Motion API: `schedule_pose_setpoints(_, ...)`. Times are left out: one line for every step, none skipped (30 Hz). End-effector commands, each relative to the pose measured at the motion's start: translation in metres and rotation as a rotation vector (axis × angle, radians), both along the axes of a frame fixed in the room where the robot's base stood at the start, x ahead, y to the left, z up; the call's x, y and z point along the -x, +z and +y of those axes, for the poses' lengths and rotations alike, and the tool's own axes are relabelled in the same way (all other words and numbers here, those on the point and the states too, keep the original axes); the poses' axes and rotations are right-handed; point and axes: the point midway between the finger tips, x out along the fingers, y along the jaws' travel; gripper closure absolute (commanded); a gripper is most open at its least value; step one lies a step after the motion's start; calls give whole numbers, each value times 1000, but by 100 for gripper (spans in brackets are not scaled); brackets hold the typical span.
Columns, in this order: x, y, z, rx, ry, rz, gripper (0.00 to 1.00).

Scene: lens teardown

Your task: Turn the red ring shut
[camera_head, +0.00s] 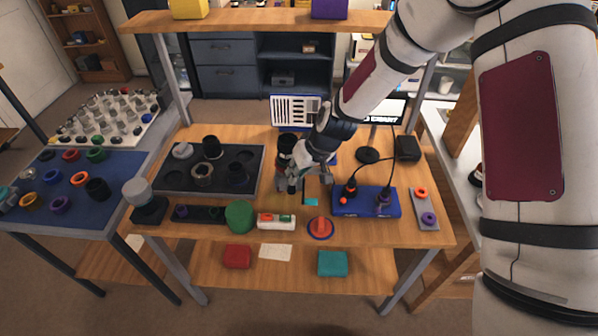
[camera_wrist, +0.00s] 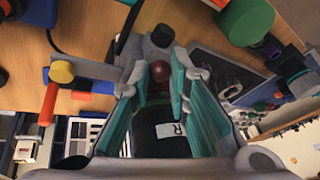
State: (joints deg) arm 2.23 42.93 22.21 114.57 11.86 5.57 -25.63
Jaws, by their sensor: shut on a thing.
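In the wrist view, a dark red rounded part (camera_wrist: 160,72) sits between the tips of my gripper (camera_wrist: 155,78); I take it for the red ring, though its full shape is hidden. A black cylinder (camera_wrist: 158,133) with a white label marked R lies nearer the palm, between the teal finger pads. How far the ring is turned cannot be seen.
A blue box with cables (camera_head: 366,201) stands close on the right. A red cone (camera_head: 320,226), a green cylinder (camera_head: 240,215) and a small white tray (camera_head: 277,221) line the front. A dark parts tray (camera_head: 180,178) is on the left. A monitor stand (camera_head: 368,155) is behind.

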Motion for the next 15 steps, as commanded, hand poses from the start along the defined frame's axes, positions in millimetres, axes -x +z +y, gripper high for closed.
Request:
schedule_pose_setpoints(1, 1, 2, 1, -16, -1, 100)
schedule_pose_setpoints(2, 1, 3, 1, -26, -2, 100)
schedule_pose_setpoints(2, 1, 4, 0, -43, -1, 100)
schedule_pose_setpoints(3, 1, 5, 2, -57, -1, 100)
schedule_pose_setpoints(3, 1, 6, 1, -71, -1, 100)
schedule_pose_setpoints(4, 2, 8, 0, -91, -2, 100)
schedule_pose_setpoints(4, 1, 8, 1, -106, -1, 100)
schedule_pose_setpoints(4, 1, 10, 1, -120, -2, 100)
schedule_pose_setpoints(5, 2, 11, 1, -140, -2, 100)
schedule_pose_setpoints(5, 2, 12, 1, -156, -3, 100)
schedule_pose_setpoints(5, 2, 13, 1, -171, -3, 100)
schedule_pose_setpoints(6, 2, 15, 0, -189, -2, 100)
schedule_pose_setpoints(6, 2, 15, 0, -205, -2, 100)
schedule_pose_setpoints(6, 2, 16, 1, -220, -2, 100)
schedule_pose_setpoints(6, 2, 18, 0, -240, -2, 100)
